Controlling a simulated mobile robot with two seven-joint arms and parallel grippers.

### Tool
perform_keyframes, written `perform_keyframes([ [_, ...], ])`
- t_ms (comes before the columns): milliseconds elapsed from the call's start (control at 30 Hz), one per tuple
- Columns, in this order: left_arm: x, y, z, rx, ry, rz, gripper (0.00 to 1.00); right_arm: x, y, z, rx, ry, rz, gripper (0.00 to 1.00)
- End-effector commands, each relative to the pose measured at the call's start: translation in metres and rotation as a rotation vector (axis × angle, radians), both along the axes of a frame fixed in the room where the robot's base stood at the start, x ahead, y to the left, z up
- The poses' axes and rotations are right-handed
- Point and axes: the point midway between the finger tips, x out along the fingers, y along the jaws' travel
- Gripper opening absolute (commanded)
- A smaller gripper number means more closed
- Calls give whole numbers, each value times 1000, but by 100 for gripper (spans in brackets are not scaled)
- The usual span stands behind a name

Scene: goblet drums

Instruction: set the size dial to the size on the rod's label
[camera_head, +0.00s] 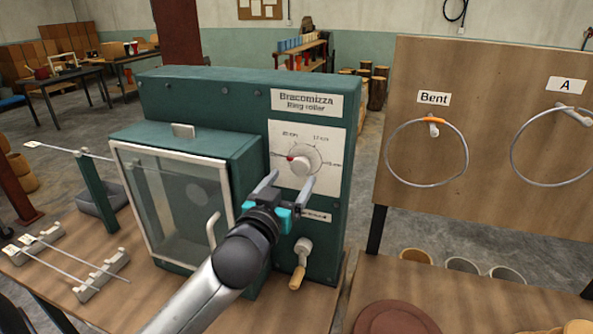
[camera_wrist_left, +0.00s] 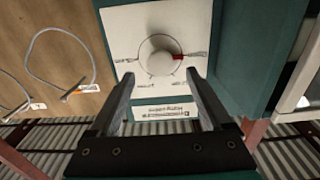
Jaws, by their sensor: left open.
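The size dial is a round white knob (camera_head: 303,162) on a white plate (camera_head: 331,143) on the green ring roller (camera_head: 320,215); it also shows in the wrist view (camera_wrist_left: 158,55). Its red mark (camera_head: 290,157) points left in the head view. Size marks surround it, too small to read surely. My left gripper (camera_head: 288,183) is open, its fingertips just in front of and below the knob, with nothing between them. A rod (camera_head: 70,150) with a white label (camera_head: 32,144) at its left end rests on a green post; its lettering is unreadable. My right gripper is out of view.
A glass-doored box (camera_head: 180,200) with a handle stands left of the dial. A wooden-handled lever (camera_head: 298,268) is below it. More labelled rods (camera_head: 70,262) lie on grey racks at left. A board (camera_head: 490,120) with hung rings stands at right.

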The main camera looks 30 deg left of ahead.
Motion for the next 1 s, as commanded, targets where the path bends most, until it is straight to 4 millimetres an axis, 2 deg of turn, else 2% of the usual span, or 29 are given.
perform_keyframes([
  [100, 17, 4, 1, 1, -2, 1, 82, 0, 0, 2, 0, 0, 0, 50],
  [300, 34, 8, 0, 0, 0, 0, 82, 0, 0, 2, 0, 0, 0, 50],
  [700, 39, 9, 0, 0, 0, 0, 82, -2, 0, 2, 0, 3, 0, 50],
  [1000, 39, 9, 0, 0, 1, 0, 50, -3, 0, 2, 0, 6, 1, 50],
])
